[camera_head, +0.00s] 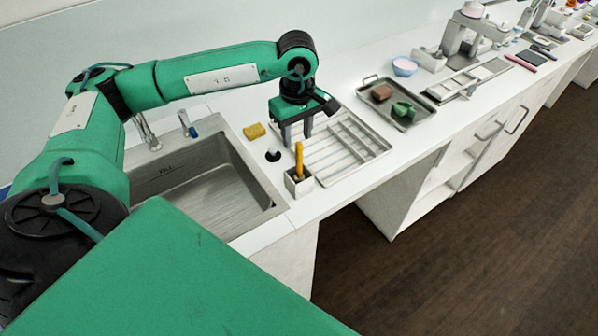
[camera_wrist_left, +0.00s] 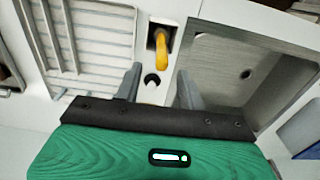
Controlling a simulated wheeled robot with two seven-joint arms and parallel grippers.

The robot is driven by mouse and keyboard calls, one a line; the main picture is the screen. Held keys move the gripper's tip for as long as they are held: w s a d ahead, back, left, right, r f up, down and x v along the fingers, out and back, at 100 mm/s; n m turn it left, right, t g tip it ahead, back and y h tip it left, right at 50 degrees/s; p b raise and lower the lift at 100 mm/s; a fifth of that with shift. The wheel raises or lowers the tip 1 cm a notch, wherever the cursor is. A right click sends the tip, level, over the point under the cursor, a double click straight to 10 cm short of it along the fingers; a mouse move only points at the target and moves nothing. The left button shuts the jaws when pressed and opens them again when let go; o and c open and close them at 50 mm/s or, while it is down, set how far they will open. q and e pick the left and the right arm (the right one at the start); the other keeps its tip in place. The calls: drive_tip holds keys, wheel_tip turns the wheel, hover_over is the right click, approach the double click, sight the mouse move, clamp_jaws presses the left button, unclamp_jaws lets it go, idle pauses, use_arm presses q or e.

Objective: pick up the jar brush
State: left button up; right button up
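The jar brush (camera_head: 299,158), with an upright orange-yellow handle, stands in a small square pale holder (camera_head: 299,184) near the counter's front edge. Its lower end is hidden inside the holder. In the left wrist view the brush (camera_wrist_left: 162,50) shows beyond the fingertips, roughly in line with the gap. My left gripper (camera_head: 297,140) is above the counter, behind the brush in the head view. Its two fingers are apart with nothing held between them. It also shows open in the left wrist view (camera_wrist_left: 160,76). My right gripper is not in view.
A steel sink (camera_head: 205,180) is left of the holder, and a ribbed rack (camera_head: 345,150) is right of it. A yellow sponge (camera_head: 254,131) and a small dark round item (camera_head: 273,155) lie nearby. A metal tray (camera_head: 400,118) with two items is farther right.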

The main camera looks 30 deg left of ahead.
sight(299, 143)
use_arm(q)
drive_tip(key=shift+s+d+f+p, duration=0.1)
drive_tip(key=shift+d+f+p, duration=0.05)
drive_tip(key=shift+f+p, duration=0.35)
drive_tip(key=f+p, duration=0.2)
drive_tip(key=f, duration=0.1)
drive_tip(key=shift+s+d+f, duration=0.1)
drive_tip(key=shift+d+f, duration=0.05)
drive_tip(key=shift+d, duration=0.05)
drive_tip(key=shift+f, duration=0.55)
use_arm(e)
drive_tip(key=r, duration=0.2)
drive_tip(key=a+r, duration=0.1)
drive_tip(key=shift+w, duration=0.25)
use_arm(q)
clamp_jaws()
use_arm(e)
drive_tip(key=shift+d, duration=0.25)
